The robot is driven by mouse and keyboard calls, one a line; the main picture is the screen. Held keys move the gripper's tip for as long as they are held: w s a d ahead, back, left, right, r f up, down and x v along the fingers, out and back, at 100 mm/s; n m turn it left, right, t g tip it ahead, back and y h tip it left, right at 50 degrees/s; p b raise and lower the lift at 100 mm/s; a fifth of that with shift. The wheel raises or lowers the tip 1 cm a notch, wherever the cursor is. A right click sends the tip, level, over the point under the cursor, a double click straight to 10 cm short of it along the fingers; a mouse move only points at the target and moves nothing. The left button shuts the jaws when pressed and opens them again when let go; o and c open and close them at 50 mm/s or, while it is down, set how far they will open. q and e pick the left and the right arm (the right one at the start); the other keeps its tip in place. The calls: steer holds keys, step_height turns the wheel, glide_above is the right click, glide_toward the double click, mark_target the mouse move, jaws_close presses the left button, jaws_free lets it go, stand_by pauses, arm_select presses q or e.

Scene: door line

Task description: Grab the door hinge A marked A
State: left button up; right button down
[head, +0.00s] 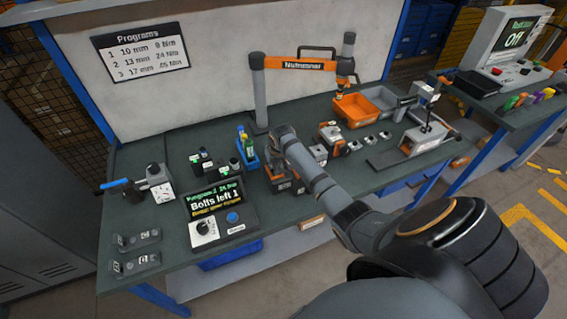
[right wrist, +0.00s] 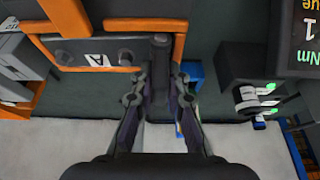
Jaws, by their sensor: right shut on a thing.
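The door hinge A (right wrist: 80,52) is a dark grey plate with bolt holes, a white label marked A and a round barrel at one end. It lies in an orange-edged holder (right wrist: 180,45) in the right wrist view. My right gripper (right wrist: 160,84) is shut on the barrel end of the hinge, one finger on each side. In the head view my right gripper (head: 282,178) is low at the orange and dark holder near the bench's front edge, and my own arm hides most of the hinge there. My left gripper is not in view.
Two other labelled hinge plates (head: 136,263) lie at the bench's front left. A display box (head: 220,212) reading "Bolts left 1" stands left of my gripper. A blue holder (head: 247,158) is close behind. An orange bin (head: 355,110) stands farther back.

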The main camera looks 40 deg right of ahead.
steer(key=shift+w+r, duration=0.1)
steer(key=shift+r, duration=0.05)
steer(key=shift+d+r+b, duration=0.1)
steer(key=shift+r+b, duration=0.2)
steer(key=shift+r, duration=0.05)
steer(key=s+d+r+b, duration=0.1)
steer(key=s+r+b, duration=0.1)
steer(key=s+r, duration=1)
steer(key=shift+s+d, duration=0.25)
steer(key=shift+s, duration=0.8)
steer(key=shift+a, duration=0.1)
